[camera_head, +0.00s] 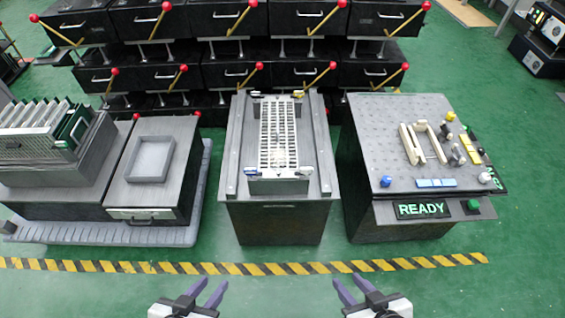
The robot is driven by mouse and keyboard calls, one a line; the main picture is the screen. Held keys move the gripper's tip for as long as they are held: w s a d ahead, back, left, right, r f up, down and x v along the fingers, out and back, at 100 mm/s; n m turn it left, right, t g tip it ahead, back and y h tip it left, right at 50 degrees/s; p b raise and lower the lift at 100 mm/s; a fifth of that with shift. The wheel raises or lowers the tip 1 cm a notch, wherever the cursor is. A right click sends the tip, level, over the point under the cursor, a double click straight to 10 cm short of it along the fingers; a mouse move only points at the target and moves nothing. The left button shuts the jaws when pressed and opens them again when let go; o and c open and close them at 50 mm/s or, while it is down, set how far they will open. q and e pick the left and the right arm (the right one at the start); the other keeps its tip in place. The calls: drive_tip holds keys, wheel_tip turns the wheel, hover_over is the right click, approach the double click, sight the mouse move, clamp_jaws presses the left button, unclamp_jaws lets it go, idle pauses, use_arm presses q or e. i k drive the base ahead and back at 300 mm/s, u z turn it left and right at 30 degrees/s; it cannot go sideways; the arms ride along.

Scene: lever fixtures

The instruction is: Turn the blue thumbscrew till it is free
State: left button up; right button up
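Small coloured thumbscrews sit at the corners of a slotted metal rack on the middle bench. How far any is screwed in is too small to tell. My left gripper (214,281) and my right gripper (346,278) are open and empty, low in the picture, in front of the benches and apart from them.
The right bench has a blue knob (386,181), pale blocks and a READY panel (421,210). The left bench holds a grey tray (150,160) and a plate rack. Drawers with red-tipped levers stand behind. A striped floor line (270,268) crosses clear green floor.

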sight(248, 171)
drive_tip(key=z, duration=0.45)
drive_tip(key=i, duration=0.8)
drive_tip(key=u, duration=1.6)
